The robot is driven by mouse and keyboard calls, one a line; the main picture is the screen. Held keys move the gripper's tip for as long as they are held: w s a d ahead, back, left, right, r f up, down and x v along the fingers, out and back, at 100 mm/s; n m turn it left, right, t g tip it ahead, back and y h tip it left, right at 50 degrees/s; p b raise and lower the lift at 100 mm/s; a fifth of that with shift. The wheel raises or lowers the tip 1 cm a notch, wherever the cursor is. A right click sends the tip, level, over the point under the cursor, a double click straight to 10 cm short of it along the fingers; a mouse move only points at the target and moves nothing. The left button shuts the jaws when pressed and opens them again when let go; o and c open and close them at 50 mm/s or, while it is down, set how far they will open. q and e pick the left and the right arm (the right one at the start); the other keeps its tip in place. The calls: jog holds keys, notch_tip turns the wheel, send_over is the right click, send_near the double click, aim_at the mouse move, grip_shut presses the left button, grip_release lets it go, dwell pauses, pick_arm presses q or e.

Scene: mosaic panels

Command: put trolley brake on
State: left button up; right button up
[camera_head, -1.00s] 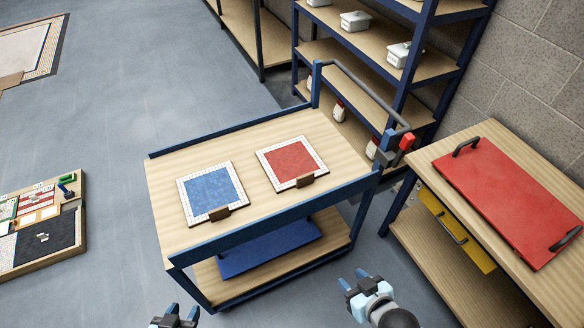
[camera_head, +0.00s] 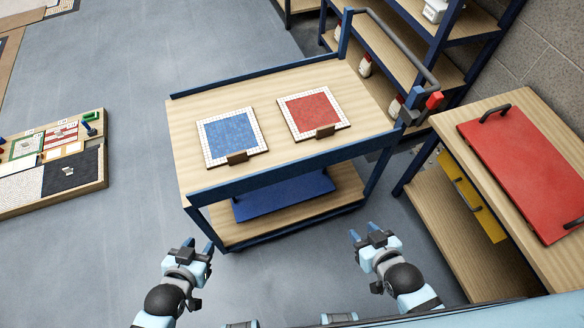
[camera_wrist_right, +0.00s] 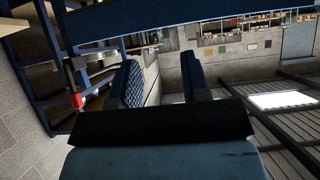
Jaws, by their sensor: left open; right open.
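The trolley (camera_head: 360,112) has a wooden top, blue rails and a dark push handle (camera_head: 405,45) at its right end. A red block (camera_head: 434,100) on a dark stem, likely the brake lever, sits beside a blue block (camera_head: 416,96) at the handle's near end. The red block also shows at the left in the right wrist view (camera_wrist_right: 76,101). My left gripper (camera_head: 198,246) is open and empty in front of the trolley's near left corner. My right gripper (camera_head: 363,233) is open and empty in front of its near right part, apart from the red block.
A blue panel (camera_head: 232,136) and a red panel (camera_head: 314,110) lie on the trolley top. A bench (camera_head: 440,150) with a red board (camera_head: 525,160) stands close at right. Shelving (camera_head: 400,62) is behind the handle.

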dwell(0.4)
jog(key=shift+o, duration=1.2)
jog(key=t+y+b, duration=0.1)
jog(key=t+b, duration=0.5)
send_near(438, 103)
jog(key=p+x, duration=0.2)
jog(key=x, duration=0.9)
jog(key=shift+w, duration=0.25)
